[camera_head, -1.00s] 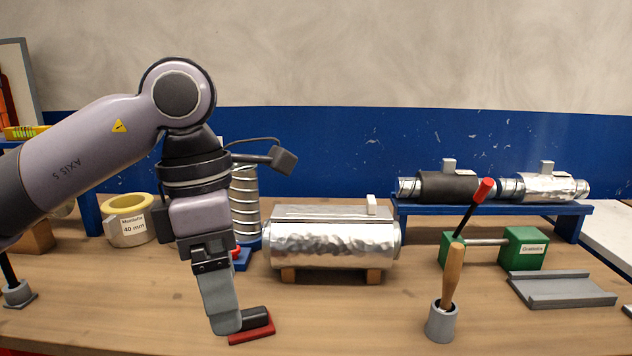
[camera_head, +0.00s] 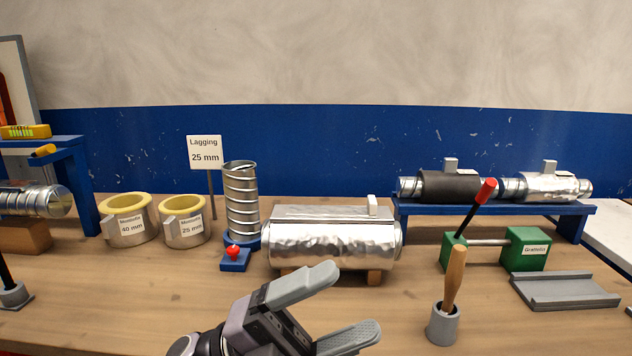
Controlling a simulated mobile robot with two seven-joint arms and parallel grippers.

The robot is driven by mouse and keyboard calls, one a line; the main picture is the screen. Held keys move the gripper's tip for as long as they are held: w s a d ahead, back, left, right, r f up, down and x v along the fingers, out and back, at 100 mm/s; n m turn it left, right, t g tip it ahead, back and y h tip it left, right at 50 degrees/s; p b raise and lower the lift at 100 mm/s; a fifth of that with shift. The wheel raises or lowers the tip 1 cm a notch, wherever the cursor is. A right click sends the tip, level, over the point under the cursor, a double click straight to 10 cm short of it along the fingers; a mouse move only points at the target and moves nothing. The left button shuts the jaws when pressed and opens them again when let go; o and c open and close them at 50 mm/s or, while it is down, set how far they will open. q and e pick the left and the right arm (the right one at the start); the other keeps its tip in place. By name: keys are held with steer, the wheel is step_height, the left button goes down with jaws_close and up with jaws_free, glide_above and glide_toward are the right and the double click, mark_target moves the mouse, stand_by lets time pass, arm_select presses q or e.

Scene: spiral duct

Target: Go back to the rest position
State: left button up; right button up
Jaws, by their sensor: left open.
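My left gripper (camera_head: 338,308) is open and empty at the bottom middle of the head view, its two grey fingers spread and pointing right. It is in front of the silver foil-covered duct section (camera_head: 332,243), which lies on wooden supports. My right gripper is not in view.
A spiral duct (camera_head: 242,205) stands upright behind a red button (camera_head: 233,252). Two insulation rings (camera_head: 128,222) and a "Lagging 25 mm" sign (camera_head: 204,152) stand left. A wooden-handled tool (camera_head: 453,280) stands in a grey cup. A green device (camera_head: 524,248) and grey tray (camera_head: 563,290) are right.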

arm_select(q)
steer(key=w+a+f+n+t+y, duration=0.3)
steer(key=a+f+n+t+y, duration=0.45)
steer(key=n, duration=0.65)
steer(key=w+a+f+n+t+y, duration=0.3)
steer(key=a+f+n+t+y, duration=0.2)
steer(key=f+n+t+y, duration=0.55)
steer(key=s+a+f+n+g+y, duration=0.1)
steer(key=s+a+f+n+g, duration=0.1)
steer(key=s+f, duration=0.3)
steer(key=s+a+f+n+g+y, duration=0.1)
steer(key=s+a+f+n, duration=0.3)
steer(key=f, duration=0.6)
steer(key=s+a+f+n+g+y, duration=0.2)
steer(key=s+a+f+n+g, duration=0.1)
steer(key=s+f, duration=0.3)
steer(key=shift+s+a+f+n, duration=0.25)
steer(key=shift+f+n, duration=0.3)
steer(key=shift+f, duration=0.35)
steer(key=shift+w, duration=0.1)
